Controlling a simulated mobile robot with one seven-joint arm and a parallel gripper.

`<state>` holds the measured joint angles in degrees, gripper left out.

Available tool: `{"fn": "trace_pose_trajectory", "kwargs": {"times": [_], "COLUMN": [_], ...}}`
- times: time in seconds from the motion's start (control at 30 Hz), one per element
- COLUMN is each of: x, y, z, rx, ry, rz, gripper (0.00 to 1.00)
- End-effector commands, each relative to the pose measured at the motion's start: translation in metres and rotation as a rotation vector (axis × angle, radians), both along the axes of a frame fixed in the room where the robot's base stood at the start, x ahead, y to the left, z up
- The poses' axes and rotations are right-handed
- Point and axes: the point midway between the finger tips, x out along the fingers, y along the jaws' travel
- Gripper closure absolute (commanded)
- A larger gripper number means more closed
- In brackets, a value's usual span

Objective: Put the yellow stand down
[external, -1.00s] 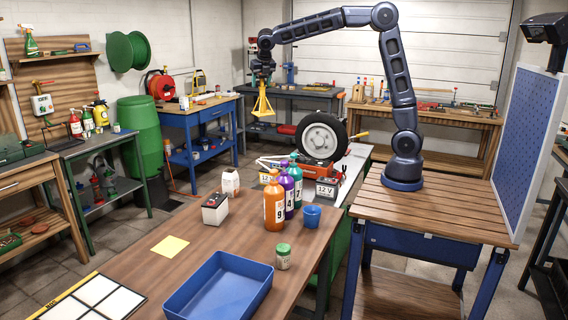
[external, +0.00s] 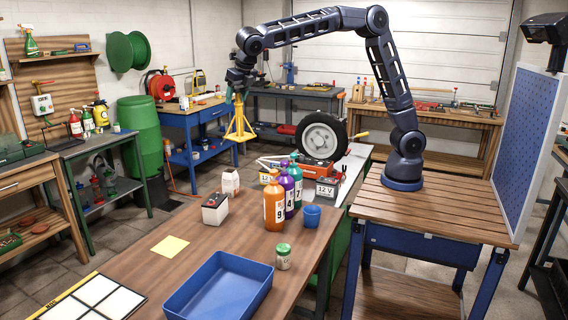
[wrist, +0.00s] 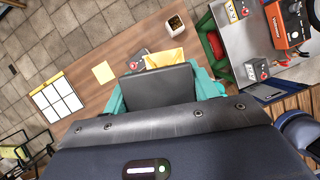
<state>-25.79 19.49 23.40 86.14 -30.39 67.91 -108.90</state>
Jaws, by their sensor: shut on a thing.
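In the wrist view the yellow stand (wrist: 165,58) shows only in part beyond my gripper's teal fingers (wrist: 165,95); the rest is hidden by the gripper body. A yellow square (external: 170,246) lies flat on the brown table and also shows in the wrist view (wrist: 103,72).
Bare wood surrounds the yellow square.

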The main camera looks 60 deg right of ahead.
Motion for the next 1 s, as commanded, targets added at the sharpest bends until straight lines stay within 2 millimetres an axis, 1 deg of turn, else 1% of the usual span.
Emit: {"fn": "trace_pose_trajectory", "kwargs": {"times": [0.03,0.1,0.3,0.4,0.5,0.7,0.8,1.0], "x": [-0.011,-0.024,-0.064,-0.082,-0.096,-0.119,-0.13,-0.143], "y": [0.018,0.04,0.094,0.115,0.13,0.155,0.165,0.178], "z": [0.0,0.0,-0.001,-0.001,-0.001,-0.003,-0.003,-0.003], "rx": [0.001,0.004,0.007,0.01,0.011,0.013,0.014,0.015], "ry": [-0.001,-0.001,0.001,0.001,0.0,0.002,0.002,0.003], "rz": [0.025,0.05,0.12,0.148,0.17,0.204,0.219,0.237], "gripper": [1.0,1.0,1.0,1.0,1.0,1.0,1.0,1.0]}}
